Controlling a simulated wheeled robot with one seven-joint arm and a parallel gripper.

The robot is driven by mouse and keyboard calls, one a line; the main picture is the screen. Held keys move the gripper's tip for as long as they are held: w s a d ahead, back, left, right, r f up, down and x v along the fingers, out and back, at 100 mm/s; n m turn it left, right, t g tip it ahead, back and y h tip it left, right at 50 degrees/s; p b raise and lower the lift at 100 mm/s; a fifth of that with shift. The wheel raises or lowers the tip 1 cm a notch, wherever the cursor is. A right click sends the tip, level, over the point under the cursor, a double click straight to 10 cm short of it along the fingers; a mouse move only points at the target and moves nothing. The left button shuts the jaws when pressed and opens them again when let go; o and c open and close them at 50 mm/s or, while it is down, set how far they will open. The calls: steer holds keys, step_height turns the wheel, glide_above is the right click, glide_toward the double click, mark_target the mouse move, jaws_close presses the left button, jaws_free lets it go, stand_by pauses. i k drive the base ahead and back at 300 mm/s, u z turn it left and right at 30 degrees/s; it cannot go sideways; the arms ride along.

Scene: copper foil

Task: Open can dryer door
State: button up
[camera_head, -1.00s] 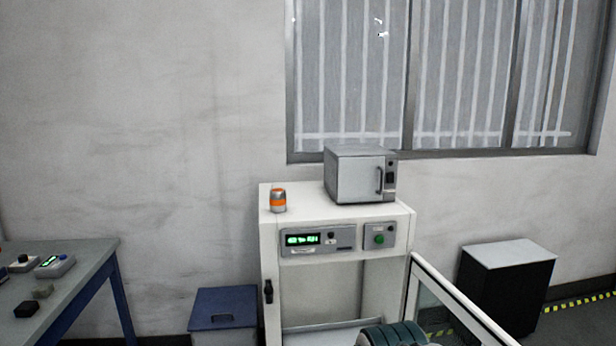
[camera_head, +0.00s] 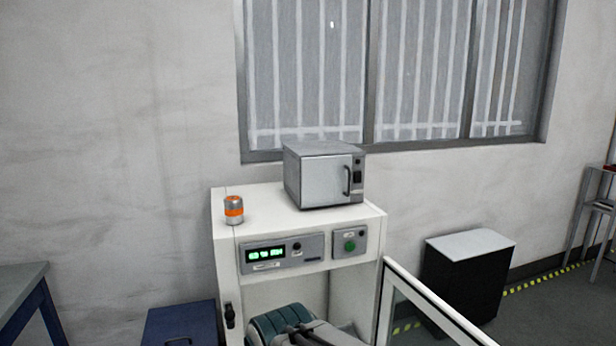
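A small grey metal box oven (camera_head: 322,178), which looks like the can dryer, stands on top of a white cabinet (camera_head: 375,226). Its front door (camera_head: 330,182) is shut, with a dark vertical handle (camera_head: 346,181) on the door's right side, beside a narrow control strip. My arm shows at the bottom edge as teal and grey parts in front of the cabinet's opening. Dark forked parts at its end (camera_head: 305,334) may be my gripper, below and apart from the oven. The frame cuts them off, and I cannot make out the fingertips or any held object.
A silver can with an orange band (camera_head: 234,210) stands on the cabinet top, left of the oven. The cabinet's glazed door (camera_head: 432,308) stands open to the right. A blue box (camera_head: 178,324) is at lower left, and a black cabinet (camera_head: 462,278) is at right.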

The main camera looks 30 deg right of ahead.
mark_target(326, 181)
steer(key=z, duration=0.4)
steer(key=i, duration=0.6)
steer(key=z, duration=0.7)
